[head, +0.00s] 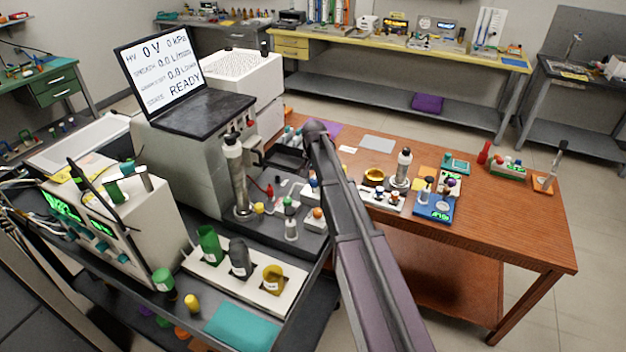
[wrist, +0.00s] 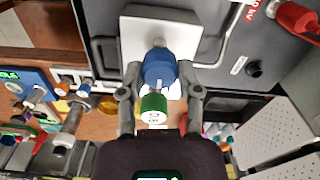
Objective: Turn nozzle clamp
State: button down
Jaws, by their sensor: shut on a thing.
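In the wrist view a blue rounded part (wrist: 159,68), which appears to be the nozzle clamp, stands in front of a white square plate (wrist: 181,38). A green-capped piece (wrist: 153,105) lies just below it in the picture, nearer my gripper's body. My gripper (wrist: 161,92) has one finger on each side of the blue part and is shut on it. The exact contact points are hard to make out. In the head view my arm hides the gripper and the clamp.
A tall metal cylinder (head: 236,180) and a white rack (head: 245,275) of bottles stand close to my arm. A wooden table (head: 510,225) holds small items. A red part (wrist: 297,17) shows at the wrist view's upper right.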

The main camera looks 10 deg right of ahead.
dwell(0.3)
jog(key=shift+c, duration=1.5)
grip_release()
jog(key=shift+w, duration=0.1)
jog(key=shift+r, duration=0.1)
